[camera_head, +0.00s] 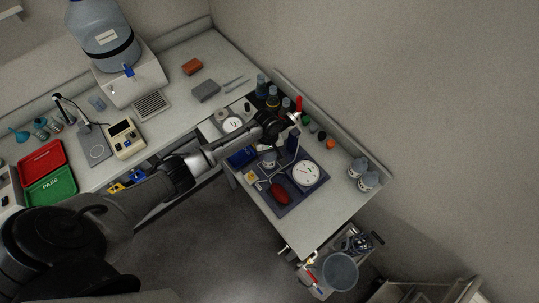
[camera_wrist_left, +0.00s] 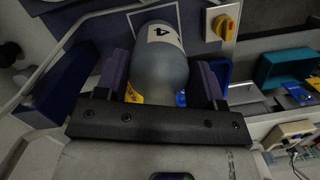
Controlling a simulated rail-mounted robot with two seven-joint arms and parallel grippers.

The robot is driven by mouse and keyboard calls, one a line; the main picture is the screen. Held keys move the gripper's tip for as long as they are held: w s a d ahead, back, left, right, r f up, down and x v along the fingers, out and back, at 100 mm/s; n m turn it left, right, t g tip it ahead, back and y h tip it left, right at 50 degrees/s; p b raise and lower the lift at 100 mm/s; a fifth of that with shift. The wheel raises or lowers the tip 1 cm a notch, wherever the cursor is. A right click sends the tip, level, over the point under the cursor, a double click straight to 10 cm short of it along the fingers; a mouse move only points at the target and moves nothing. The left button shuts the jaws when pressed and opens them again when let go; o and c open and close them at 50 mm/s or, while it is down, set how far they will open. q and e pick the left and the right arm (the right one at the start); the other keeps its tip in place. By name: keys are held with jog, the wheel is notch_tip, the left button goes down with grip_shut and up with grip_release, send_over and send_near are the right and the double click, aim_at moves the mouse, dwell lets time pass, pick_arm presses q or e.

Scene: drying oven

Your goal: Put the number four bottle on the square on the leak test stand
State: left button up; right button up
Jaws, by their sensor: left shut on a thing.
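The number four bottle (camera_wrist_left: 165,65) is grey, with a white label bearing a black 4. In the left wrist view it sits between the two fingers of my left gripper (camera_wrist_left: 165,85), which is shut on it. Behind it is the dark blue plate of the leak test stand, with part of a thin white square outline (camera_wrist_left: 128,19) beside the bottle. I cannot tell whether the bottle touches the plate. In the head view my left gripper (camera_head: 270,152) is over the stand (camera_head: 289,208), partly hidden by my wrist. My right gripper is not in view.
Grey-blue flasks (camera_head: 365,175) stand to the right. Dark bottles (camera_head: 272,97) stand behind my wrist. The bench's front right part is clear.

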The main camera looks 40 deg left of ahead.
pick_arm(q)
jog(key=shift+f, duration=0.95)
jog(key=shift+f, duration=0.25)
jog(key=o, duration=0.9)
jog(key=r, duration=0.4)
jog(key=a+r, duration=0.1)
jog(key=r, duration=0.3)
jog(key=w+r, duration=0.1)
jog(key=r, duration=0.3)
jog(key=shift+a+r, duration=0.15)
jog(key=shift+a, duration=0.05)
